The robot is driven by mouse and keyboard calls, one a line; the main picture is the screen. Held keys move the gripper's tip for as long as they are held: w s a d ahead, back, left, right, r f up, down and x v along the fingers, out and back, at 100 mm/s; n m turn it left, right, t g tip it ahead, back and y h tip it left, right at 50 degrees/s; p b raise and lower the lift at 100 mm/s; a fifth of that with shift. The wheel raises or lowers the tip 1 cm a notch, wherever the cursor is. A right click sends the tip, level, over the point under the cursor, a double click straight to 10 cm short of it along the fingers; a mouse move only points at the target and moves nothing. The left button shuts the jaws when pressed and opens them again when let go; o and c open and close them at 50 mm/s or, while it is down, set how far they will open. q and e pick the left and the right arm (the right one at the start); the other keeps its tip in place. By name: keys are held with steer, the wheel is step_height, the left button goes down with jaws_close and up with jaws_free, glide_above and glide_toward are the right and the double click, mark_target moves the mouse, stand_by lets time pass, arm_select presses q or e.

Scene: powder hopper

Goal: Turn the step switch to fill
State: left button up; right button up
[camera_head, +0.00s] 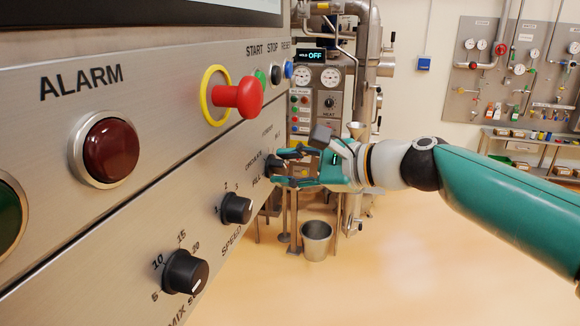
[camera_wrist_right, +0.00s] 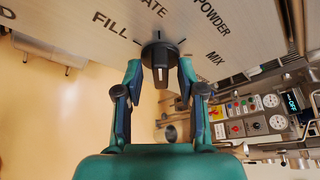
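The step switch is a black knob (camera_wrist_right: 160,58) on the steel panel, with labels FILL, POWDER, MIX and a partly cut-off word around it in the right wrist view. Its white mark points toward the bottom of that picture, away from the FILL label at the left. My right gripper (camera_wrist_right: 160,72) is open, with one finger on each side of the knob; I cannot tell whether they touch it. My left gripper is not in view.
The panel also carries a red emergency button (camera_head: 238,97) with a yellow ring, a dark red alarm lamp (camera_head: 108,150), a speed knob (camera_head: 236,208) and a mix knob (camera_head: 185,272). A metal bucket (camera_head: 316,240) stands on the clear floor behind.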

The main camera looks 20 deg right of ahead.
jaws_close()
steer(key=shift+f+b, duration=0.2)
steer(key=shift+b, duration=0.5)
steer(key=n+t+b, duration=0.1)
steer(key=n+b, duration=0.2)
steer(key=b, duration=0.3)
steer(key=f+n+t+b, duration=0.1)
steer(key=n+t+b, duration=0.1)
steer(key=b, duration=0.4)
steer(key=shift+s+a+f+n+b, duration=0.15)
steer(key=shift+n+b, duration=0.15)
steer(key=shift+n, duration=0.3)
steer(key=shift+r+n+t+b, duration=0.2)
steer(key=shift+n+t+b, duration=0.1)
steer(key=shift+n+b, duration=0.55)
steer(key=shift+o, duration=0.4)
jaws_free()
steer(key=shift+o, duration=0.5)
steer(key=shift+r, duration=0.2)
steer(key=shift+m, duration=0.25)
